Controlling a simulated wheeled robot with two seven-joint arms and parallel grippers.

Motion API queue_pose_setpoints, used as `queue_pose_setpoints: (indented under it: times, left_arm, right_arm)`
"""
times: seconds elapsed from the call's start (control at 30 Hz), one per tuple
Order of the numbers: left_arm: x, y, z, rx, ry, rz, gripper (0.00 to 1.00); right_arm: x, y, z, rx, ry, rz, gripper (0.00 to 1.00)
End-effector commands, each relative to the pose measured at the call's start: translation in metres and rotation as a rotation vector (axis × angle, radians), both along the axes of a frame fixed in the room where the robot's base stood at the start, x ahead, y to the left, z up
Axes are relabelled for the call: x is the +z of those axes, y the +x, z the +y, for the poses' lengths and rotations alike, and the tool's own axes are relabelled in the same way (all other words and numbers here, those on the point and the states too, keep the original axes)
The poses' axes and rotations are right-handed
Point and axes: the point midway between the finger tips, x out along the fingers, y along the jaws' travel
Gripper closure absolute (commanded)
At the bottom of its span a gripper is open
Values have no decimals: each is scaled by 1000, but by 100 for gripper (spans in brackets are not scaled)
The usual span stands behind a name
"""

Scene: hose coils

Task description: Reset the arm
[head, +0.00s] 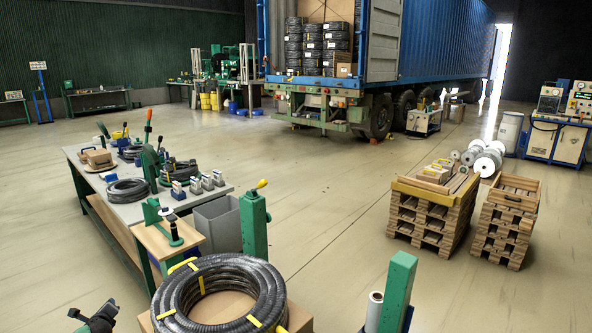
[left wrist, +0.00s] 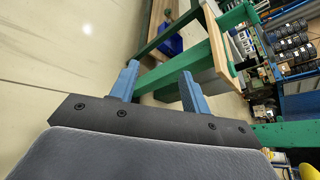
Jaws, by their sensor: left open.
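My left gripper (head: 92,312) is at the lower left edge of the head view, left of the large hose coil and apart from it. In the left wrist view, its two blue fingers (left wrist: 160,84) stand wide apart with nothing between them. A green beam and floor show behind the fingers. The large dark hose coil (head: 270,286) with yellow bands lies on a cardboard box (head: 299,318) at the bottom of the head view. My right arm and right gripper are not in view.
A workbench (head: 213,196) with smaller coils and tools stands at the left. Green posts (head: 254,225) (head: 398,290) rise near the coil. Stacked pallets (head: 430,220) stand at the right. A blue truck trailer (head: 440,45) holds coils at the back. The middle floor is clear.

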Motion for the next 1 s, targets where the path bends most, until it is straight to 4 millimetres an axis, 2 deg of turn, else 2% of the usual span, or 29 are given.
queue_pose_setpoints:
  times: [0.03, 0.2, 0.37, 0.5, 0.7, 0.8, 1.0]
  left_arm:
    - [-20, -19, 4, 33, -49, 4, 53]
    - [-77, -80, 19, 171, -226, -3, 53]
    - [-123, -142, 32, 318, -376, -18, 53]
    - [-159, -198, 43, 456, -492, -38, 53]
    - [-201, -281, 57, 663, -629, -77, 53]
    - [-214, -314, 63, 750, -674, -97, 53]
    - [-232, -366, 71, 883, -737, -135, 53]
  right_arm:
    - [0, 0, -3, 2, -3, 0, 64]
    - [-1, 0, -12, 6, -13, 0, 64]
    - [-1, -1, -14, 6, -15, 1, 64]
    - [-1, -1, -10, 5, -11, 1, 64]
    - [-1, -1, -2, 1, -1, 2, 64]
    - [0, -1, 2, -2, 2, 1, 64]
    - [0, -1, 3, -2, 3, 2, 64]
